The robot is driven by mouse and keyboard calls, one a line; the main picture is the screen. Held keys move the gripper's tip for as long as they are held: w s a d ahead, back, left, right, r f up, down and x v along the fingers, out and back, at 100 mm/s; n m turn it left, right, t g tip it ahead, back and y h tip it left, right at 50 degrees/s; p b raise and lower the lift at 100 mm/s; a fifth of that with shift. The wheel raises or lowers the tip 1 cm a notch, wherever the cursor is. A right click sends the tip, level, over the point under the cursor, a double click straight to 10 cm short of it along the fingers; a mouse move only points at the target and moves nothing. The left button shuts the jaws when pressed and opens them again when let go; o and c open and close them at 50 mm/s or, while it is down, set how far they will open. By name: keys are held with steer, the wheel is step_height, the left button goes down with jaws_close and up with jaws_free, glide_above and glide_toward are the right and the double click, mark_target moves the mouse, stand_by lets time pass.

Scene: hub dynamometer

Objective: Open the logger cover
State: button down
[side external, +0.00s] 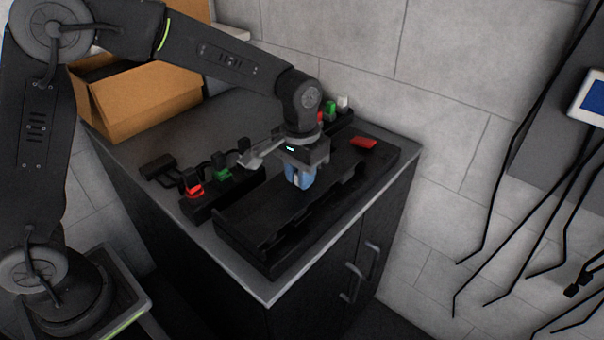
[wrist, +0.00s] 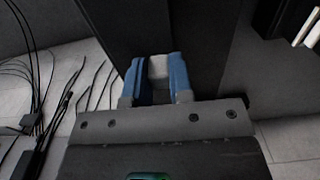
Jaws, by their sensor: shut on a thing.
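A long, low black unit (side external: 262,232) lies along the front of the counter, and its dark flat top, which I take to be the logger cover, looks level. My gripper (side external: 300,178) points down over the middle of this unit, with its blue fingers at or just above the top. In the wrist view my gripper (wrist: 157,75) is shut on a small pale grey piece (wrist: 158,68) between the blue fingers. I cannot tell whether this piece is a handle of the cover. A dark panel fills the view beyond the fingertips.
A red piece (side external: 363,142) lies at the unit's far right end. A black strip with red (side external: 193,184) and green (side external: 222,174) parts stands to the left. More coloured parts (side external: 330,110) stand behind. An open cardboard box (side external: 140,100) is at the back left. Cables hang on the right wall.

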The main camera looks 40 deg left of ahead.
steer(key=a, duration=0.5)
steer(key=shift+a, duration=0.1)
steer(key=c, duration=1)
jaws_free()
steer(key=shift+r, duration=0.15)
step_height(320, 180, up, 14)
steer(key=shift+f, duration=0.2)
steer(key=s+a+f+t, duration=0.1)
steer(key=s+a+t, duration=0.1)
steer(key=s, duration=0.9)
steer(key=s+a+f+t, duration=0.1)
steer(key=s+a+t, duration=0.1)
steer(key=s, duration=0.8)
steer(key=shift+s+a+f+t, duration=0.15)
steer(key=shift+s+f+t, duration=0.15)
steer(key=shift+t, duration=0.5)
